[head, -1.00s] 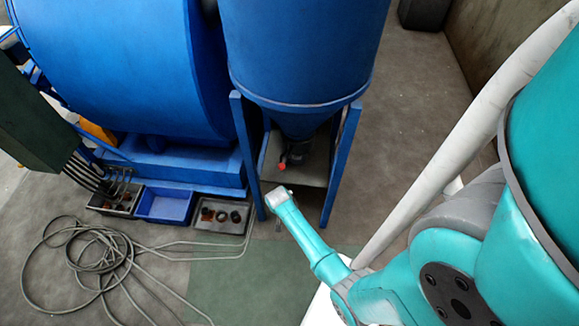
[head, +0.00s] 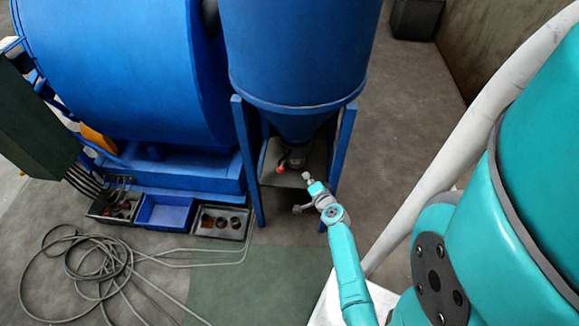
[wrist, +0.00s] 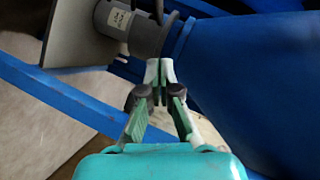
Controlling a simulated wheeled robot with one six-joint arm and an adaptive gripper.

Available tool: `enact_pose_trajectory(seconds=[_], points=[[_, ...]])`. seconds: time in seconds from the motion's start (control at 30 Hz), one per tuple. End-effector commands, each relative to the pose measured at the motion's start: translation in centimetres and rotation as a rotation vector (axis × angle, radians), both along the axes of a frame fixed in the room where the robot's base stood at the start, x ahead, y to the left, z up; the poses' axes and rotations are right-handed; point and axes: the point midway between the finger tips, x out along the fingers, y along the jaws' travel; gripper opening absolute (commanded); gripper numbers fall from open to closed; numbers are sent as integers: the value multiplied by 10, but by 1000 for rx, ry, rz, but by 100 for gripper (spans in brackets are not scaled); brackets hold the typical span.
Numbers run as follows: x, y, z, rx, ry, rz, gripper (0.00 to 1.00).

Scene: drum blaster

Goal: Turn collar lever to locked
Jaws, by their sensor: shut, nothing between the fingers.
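The collar (head: 294,157) is a dark grey ring at the foot of the blue hopper cone. Its lever (head: 280,170) ends in a red knob on the collar's left side in the head view. In the wrist view the grey collar (wrist: 142,32), with a pale label, is just beyond my fingertips; the red knob does not show there. My gripper (head: 306,175) is to the right of the red knob and slightly lower in the picture, apart from it. In the wrist view my gripper (wrist: 159,72) has its fingertips together, with nothing between them.
The blue hopper (head: 290,50) stands on blue legs (head: 248,160), which flank the collar. Bins (head: 165,211) and a coiled hose (head: 85,265) are on the floor to the left. The floor at right is open.

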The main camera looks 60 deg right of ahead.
Motion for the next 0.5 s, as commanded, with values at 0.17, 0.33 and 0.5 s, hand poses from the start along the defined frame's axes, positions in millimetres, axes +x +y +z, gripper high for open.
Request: enact_pose_trajectory(seconds=[0.17,0.33,0.5], points=[[21,-17,-8,0,0,3,0],[43,-35,-17,0,0,4,0],[64,-53,-26,1,1,4,0]])
